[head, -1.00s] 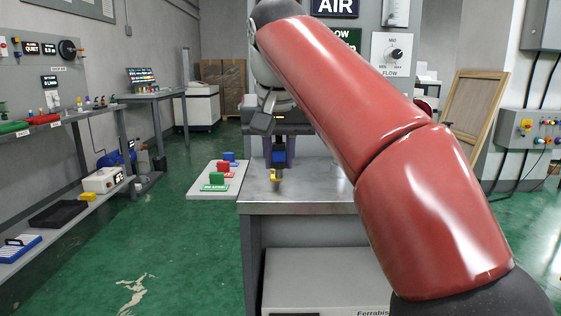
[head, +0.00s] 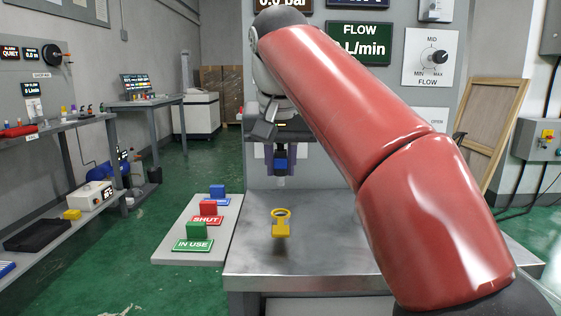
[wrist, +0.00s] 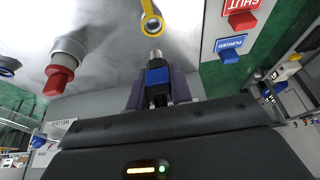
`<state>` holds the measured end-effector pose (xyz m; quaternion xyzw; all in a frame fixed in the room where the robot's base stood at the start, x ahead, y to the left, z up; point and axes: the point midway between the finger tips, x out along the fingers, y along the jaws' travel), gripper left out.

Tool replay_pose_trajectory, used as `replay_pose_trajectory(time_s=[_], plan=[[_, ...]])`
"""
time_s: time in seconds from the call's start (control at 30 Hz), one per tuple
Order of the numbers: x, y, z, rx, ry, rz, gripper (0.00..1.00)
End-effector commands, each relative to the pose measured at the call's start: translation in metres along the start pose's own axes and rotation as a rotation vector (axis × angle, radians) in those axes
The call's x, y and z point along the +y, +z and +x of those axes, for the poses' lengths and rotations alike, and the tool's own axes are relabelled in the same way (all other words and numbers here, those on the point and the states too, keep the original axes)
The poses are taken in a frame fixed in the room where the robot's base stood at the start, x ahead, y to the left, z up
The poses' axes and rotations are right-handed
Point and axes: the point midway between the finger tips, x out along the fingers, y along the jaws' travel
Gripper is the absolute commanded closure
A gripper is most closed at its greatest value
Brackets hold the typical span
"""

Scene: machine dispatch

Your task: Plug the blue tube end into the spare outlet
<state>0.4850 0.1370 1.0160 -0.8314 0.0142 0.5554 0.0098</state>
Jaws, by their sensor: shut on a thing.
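My gripper (head: 281,165) hangs above the grey metal bench top in the head view, with purple fingers. In the wrist view my gripper (wrist: 157,92) is shut on the blue tube end (wrist: 157,76), whose pale metal tip points away from the fingers. The blue tube end also shows in the head view (head: 281,164). A grey cylindrical fitting with a red end (wrist: 59,80) sits left of the fingers in the wrist view. A dark round fitting (wrist: 8,66) is at the left edge. I cannot tell which one is the spare outlet.
A yellow ringed piece (head: 281,230) is on the bench (head: 330,255), in front of my gripper. A side board (head: 175,246) bears green, red and blue blocks with labels. A panel with a flow dial (head: 432,57) rises behind. My red arm hides part of the bench.

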Motion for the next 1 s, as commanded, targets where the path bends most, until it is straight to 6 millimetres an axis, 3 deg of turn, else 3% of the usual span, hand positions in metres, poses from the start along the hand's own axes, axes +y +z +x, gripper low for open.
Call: replay_pose_trajectory(time_s=[0.17,0.7,1.0], plan=[[0.0,0.002,-0.001,0.002,0.0,-0.002,1.0],[0.0,0.018,0.038,0.001,0.0,-0.002,1.0],[0.0,0.019,0.043,0.001,-0.001,-0.002,1.0]])
